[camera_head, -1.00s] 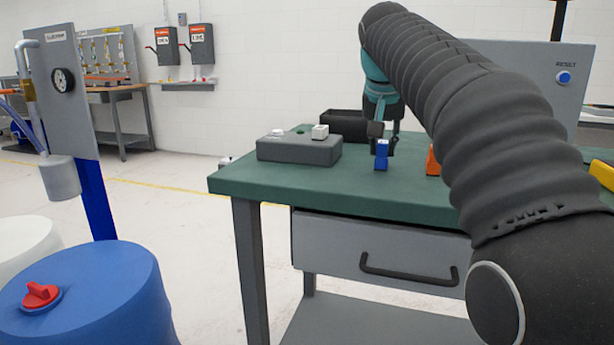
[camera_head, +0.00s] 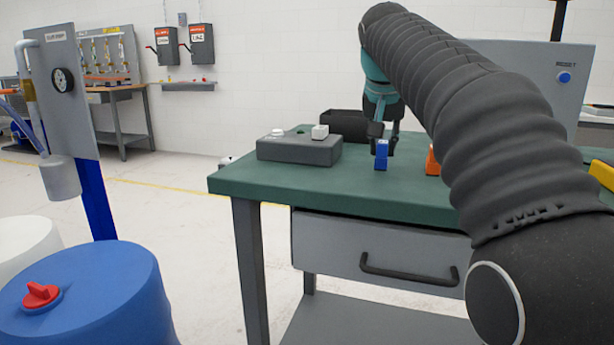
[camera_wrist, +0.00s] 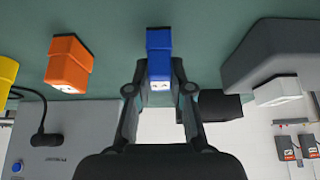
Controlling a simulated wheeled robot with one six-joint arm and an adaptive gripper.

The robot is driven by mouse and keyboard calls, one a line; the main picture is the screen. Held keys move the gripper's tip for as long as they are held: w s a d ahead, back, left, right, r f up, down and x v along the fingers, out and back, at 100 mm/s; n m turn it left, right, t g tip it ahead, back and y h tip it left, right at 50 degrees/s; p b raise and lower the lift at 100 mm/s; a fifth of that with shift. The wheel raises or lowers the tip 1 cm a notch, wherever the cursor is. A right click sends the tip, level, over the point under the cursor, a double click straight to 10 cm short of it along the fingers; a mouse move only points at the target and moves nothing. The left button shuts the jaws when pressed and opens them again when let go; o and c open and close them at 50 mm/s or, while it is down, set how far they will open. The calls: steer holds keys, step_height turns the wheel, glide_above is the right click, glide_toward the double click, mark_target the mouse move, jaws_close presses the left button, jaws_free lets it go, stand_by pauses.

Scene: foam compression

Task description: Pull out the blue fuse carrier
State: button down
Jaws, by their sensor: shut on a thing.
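The blue fuse carrier (camera_head: 381,155) is a small upright block near the middle of the green table in the head view. It has a white marking on its face. In the wrist view the carrier (camera_wrist: 159,58) is between my fingertips. My gripper (camera_head: 384,138) is shut on it from behind, and its grip is partly hidden in the head view. The fingers (camera_wrist: 160,80) flank the carrier in the wrist view. The carrier's foot seems at the table surface; I cannot tell whether anything holds it from below.
An orange block (camera_head: 432,161) stands to the right, and a yellow one (camera_wrist: 5,75) shows in the wrist view. A grey box (camera_head: 299,149) with a white block (camera_head: 320,132) is to the left. A black bin (camera_head: 344,124) is behind. The green table (camera_head: 300,185) is clear in front.

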mark_target(383, 143)
steer(key=shift+r+p, duration=1.45)
steer(key=shift+p, duration=0.05)
stand_by(0.7)
steer(key=shift+r+p, duration=0.6)
steer(key=shift+r, duration=1.75)
